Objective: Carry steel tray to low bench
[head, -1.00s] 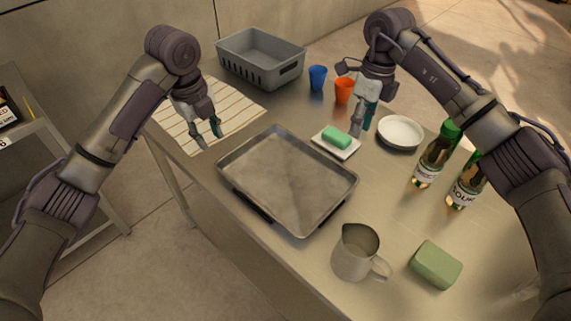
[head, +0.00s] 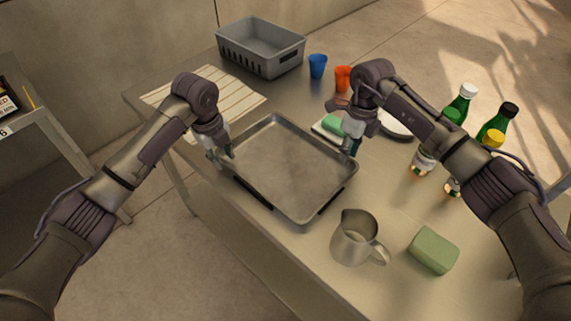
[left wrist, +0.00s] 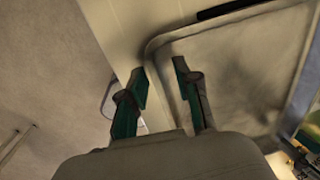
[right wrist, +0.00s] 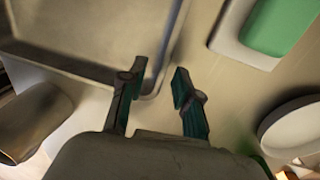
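The steel tray (head: 290,165), a shallow rectangular pan with dark handles, lies flat and empty on the metal table. My left gripper (head: 222,160) is at its left rim, pointing down. In the left wrist view the open fingers (left wrist: 160,95) stand either side of the tray's rim (left wrist: 152,50). My right gripper (head: 350,147) is at the tray's right corner. In the right wrist view its open fingers (right wrist: 157,90) straddle the tray's rim (right wrist: 165,45). A grey metal stand (head: 32,117) is at the left edge; I cannot tell whether it is the low bench.
A pitcher (head: 354,240) and green block (head: 433,250) stand near the tray's front. A soap dish, plate and several bottles (head: 495,122) are to the right. Cups (head: 318,66), a grey basket (head: 261,50) and striped cloth (head: 230,90) are behind. Floor is open at left.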

